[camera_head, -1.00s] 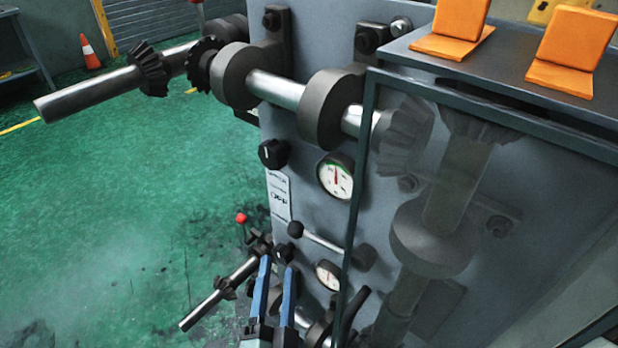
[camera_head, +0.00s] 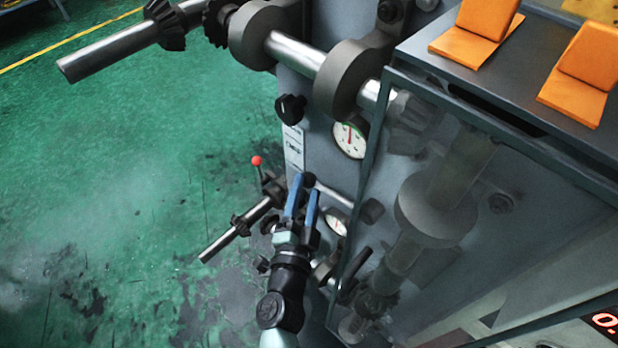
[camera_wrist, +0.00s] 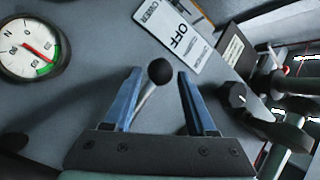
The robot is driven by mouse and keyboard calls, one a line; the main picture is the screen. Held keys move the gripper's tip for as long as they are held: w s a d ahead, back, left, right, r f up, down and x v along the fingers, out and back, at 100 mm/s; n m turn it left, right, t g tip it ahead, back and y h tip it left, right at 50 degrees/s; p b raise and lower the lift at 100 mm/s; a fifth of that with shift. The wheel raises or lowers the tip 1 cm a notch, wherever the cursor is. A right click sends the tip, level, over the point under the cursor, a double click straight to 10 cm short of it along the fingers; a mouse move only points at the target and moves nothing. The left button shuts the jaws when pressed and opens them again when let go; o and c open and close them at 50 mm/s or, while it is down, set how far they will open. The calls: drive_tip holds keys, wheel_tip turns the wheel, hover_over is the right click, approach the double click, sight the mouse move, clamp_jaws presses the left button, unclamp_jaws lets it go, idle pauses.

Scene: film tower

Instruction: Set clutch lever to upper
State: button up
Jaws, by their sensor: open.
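A lever with a black ball knob and a bright rod (camera_head: 334,197) sticks out from the grey machine panel. I take it as the clutch lever, though no readable label confirms it. Its dark pivot hub (camera_head: 372,210) is to the right in the head view, so the rod runs left and slightly upward. My gripper (camera_head: 306,184) has blue fingers and is open at the knob end, partly hiding the lever. In the wrist view the black knob (camera_wrist: 159,72) stands between the open fingertips of my gripper (camera_wrist: 159,71), with a gap on each side.
A dial gauge (camera_head: 350,137) and a black rotary knob (camera_head: 290,108) are above the lever. A red-tipped lever (camera_head: 257,161) and a lower shaft (camera_head: 235,230) lie left of my gripper. An OFF label plate (camera_wrist: 176,35) shows in the wrist view. A glass guard (camera_head: 450,190) stands right.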

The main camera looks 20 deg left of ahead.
sight(309, 180)
drive_tip(key=shift+x, duration=1.8)
clamp_jaws()
